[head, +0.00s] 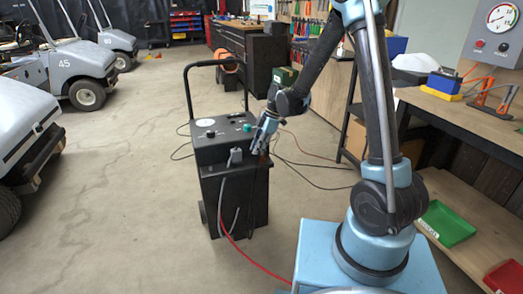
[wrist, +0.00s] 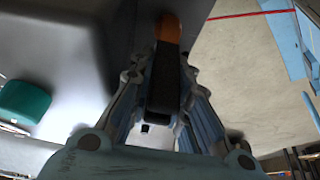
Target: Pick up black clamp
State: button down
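The black clamp (wrist: 163,88) is a dark bar with an orange end, lengthwise between my fingers in the wrist view. My gripper (wrist: 167,62) has a finger along each side of it, and the fingertips appear closed against it. In the head view my gripper (head: 262,142) points down at the right edge of the dark wheeled cart (head: 233,190). Only a small orange-brown part of the clamp (head: 264,158) shows below the fingers there. I cannot tell whether the clamp still touches the cart.
The cart has a tall handle (head: 187,90), a teal part (head: 247,127) on top, and red and black cables trailing on the floor. A workbench (head: 470,120) with tools stands at right. Golf carts (head: 65,68) stand at left. Floor between them and the cart is clear.

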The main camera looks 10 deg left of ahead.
jog(key=shift+r, duration=5.05)
